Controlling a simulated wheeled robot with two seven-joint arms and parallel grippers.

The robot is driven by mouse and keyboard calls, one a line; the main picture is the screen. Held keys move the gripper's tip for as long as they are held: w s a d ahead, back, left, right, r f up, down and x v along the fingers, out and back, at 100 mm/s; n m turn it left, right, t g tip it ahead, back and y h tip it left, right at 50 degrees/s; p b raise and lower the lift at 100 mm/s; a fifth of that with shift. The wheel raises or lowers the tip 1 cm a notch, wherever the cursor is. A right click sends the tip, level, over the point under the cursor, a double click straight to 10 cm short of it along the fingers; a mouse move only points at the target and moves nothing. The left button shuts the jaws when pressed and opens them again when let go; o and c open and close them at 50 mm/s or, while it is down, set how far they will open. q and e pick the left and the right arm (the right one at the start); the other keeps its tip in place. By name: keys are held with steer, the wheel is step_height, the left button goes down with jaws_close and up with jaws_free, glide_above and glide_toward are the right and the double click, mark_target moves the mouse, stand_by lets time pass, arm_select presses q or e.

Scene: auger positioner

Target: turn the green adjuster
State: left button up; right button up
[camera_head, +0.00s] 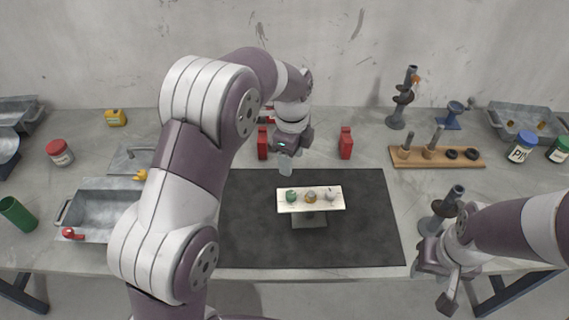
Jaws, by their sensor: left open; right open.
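The green adjuster (291,196) is the left one of three small knobs on a white plate, set on a grey stand on the black mat (362,230). A tan knob (310,196) is in the middle and a pale grey knob (329,195) at the right. My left gripper (286,166) is open and points down behind and above the green adjuster, apart from it in the picture. Its finger gap is hard to make out. My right gripper (448,290) is open and empty at the table's front right edge, away from the plate.
Two red blocks (346,143) stand behind the mat. A wooden rack (437,157) with tools lies at the back right. A dark stand (440,212) is just behind my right gripper. A metal tray (97,212) sits left. The mat around the plate is clear.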

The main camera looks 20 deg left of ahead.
arm_select(q)
steer(key=m, duration=0.3)
glide_above(291, 194)
steer(key=shift+g, duration=0.3)
step_height(291, 194, down, 6)
steer(key=shift+w+a+f+b, duration=0.1)
steer(key=shift+b, duration=0.35)
step_height(291, 194, down, 5)
steer(key=shift+r+p, duration=0.15)
steer(key=shift+p, duration=0.25)
steer(key=shift+d+f, duration=0.2)
steer(key=shift+f, duration=0.1)
steer(key=shift+a+f, duration=0.15)
steer(key=shift+f, duration=0.15)
arm_select(e)
steer(key=shift+s+d, duration=0.2)
arm_select(q)
jaws_close()
